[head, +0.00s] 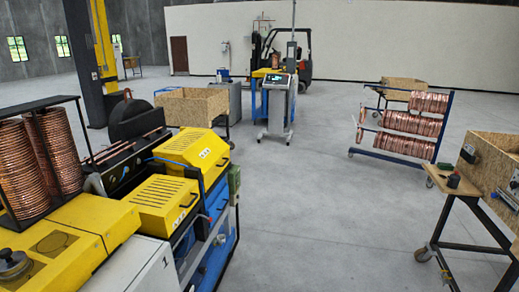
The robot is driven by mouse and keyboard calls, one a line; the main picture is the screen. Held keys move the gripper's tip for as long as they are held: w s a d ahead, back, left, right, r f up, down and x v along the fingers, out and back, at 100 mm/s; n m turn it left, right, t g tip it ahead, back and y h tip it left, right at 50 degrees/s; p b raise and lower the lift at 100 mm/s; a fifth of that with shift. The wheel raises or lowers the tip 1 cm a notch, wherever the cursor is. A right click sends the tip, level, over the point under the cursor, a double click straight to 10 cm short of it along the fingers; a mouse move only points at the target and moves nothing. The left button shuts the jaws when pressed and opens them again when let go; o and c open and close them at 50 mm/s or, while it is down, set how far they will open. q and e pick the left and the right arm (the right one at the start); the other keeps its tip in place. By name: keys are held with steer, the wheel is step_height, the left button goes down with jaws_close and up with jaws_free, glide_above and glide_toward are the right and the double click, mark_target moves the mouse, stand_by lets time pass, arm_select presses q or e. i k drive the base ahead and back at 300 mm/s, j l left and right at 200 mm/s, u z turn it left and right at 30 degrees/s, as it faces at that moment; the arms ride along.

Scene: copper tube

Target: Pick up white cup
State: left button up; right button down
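I see no white cup that I can make out in the head view. Neither of my grippers nor my arms shows in this view.
A yellow and blue machine (180,200) and copper coils (58,150) fill the left. A wheeled wooden workbench (455,185) with a wooden box (498,160) stands at right. A rack of copper tubes (405,145), a control console (276,105) and a forklift (305,60) stand farther back. The middle floor is clear.

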mark_target(222, 238)
steer(key=i+l+z, duration=0.1)
steer(key=i+z, duration=0.25)
steer(key=i, duration=1.8)
